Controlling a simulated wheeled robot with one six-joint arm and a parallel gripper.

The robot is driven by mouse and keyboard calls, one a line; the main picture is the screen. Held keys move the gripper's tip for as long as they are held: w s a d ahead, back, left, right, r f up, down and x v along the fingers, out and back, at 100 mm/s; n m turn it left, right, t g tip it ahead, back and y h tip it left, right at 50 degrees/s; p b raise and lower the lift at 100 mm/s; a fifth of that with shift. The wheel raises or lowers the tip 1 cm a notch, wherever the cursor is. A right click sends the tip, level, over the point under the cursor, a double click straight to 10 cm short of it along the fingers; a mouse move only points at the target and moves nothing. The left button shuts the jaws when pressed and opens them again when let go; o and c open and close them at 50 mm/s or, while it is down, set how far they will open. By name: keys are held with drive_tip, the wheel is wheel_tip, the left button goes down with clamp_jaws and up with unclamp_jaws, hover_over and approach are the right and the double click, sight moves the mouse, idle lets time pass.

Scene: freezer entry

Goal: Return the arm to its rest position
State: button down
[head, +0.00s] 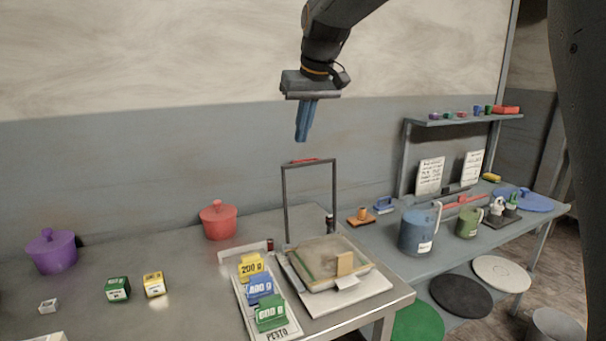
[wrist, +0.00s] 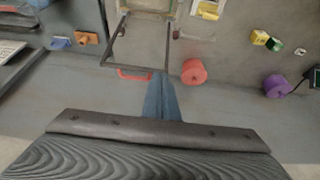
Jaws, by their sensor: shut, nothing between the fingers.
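My gripper (head: 301,138) hangs from my dark arm at the top middle of the head view. Its blue fingers point down and are pressed together with nothing between them. It is in the air in front of the wall, above the metal frame with a red top bar (head: 308,162) and clear of the table. In the wrist view my gripper (wrist: 162,78) shows as blue fingers beyond the dark gripper body, which hides the lower part of that picture.
The metal table (head: 385,307) holds a red pot (head: 218,221), a purple pot (head: 51,252), small boxes, a tray of weight-labelled blocks and a shallow bin (head: 327,262). A lower bench to the right holds jugs (head: 416,233) under a shelf (head: 465,119). Air around my gripper is free.

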drive_tip(key=s+d+f+m+g+h, duration=0.1)
drive_tip(key=s+d+f, duration=0.45)
drive_tip(key=f, duration=0.35)
drive_tip(key=s+d+f+m, duration=0.1)
drive_tip(key=s+d+f, duration=0.45)
drive_tip(key=f, duration=0.25)
drive_tip(key=s+d+f+m, duration=0.1)
drive_tip(key=s+d+f, duration=0.2)
drive_tip(key=s, duration=0.3)
drive_tip(key=s+d+f+m+g, duration=0.1)
drive_tip(key=s+d+f, duration=0.1)
drive_tip(key=s+f, duration=0.4)
drive_tip(key=s+d+f+g+h+b, duration=0.1)
drive_tip(key=s+d+f, duration=0.2)
drive_tip(key=s+f, duration=0.2)
drive_tip(key=shift+s+d+m, duration=0.35)
drive_tip(key=shift+s+m, duration=0.05)
drive_tip(key=shift+s, duration=0.65)
drive_tip(key=shift+f, duration=0.1)
